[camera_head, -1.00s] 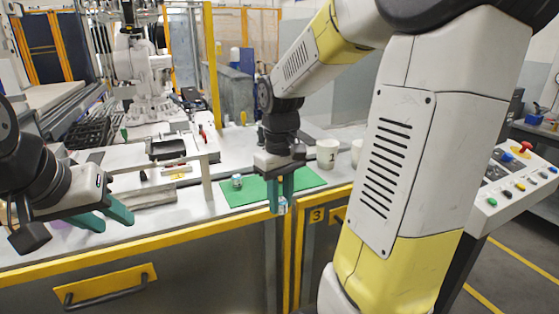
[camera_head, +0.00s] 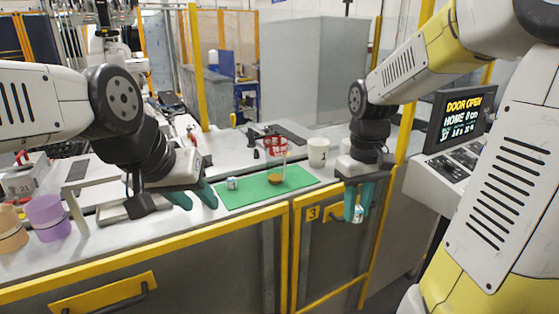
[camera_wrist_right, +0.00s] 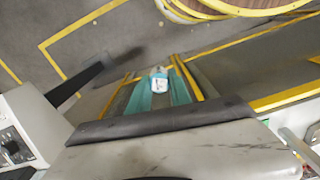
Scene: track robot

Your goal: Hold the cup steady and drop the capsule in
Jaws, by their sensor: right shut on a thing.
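My right gripper (camera_head: 358,202) is shut on a small white and blue capsule (camera_head: 358,214), held at its fingertips in front of the counter's edge. The capsule also shows between the teal fingers in the right wrist view (camera_wrist_right: 159,83). A similar small capsule (camera_head: 232,183) stands on the mat, right of the left gripper. A white cup marked 1 (camera_head: 318,152) stands behind the mat. Which cup the task means, I cannot tell.
A brown round thing (camera_head: 276,178) with a thin upright stick is on the mat. A red and white container (camera_head: 275,145) stands behind it. A display (camera_head: 460,118) reads "DOOR OPEN".

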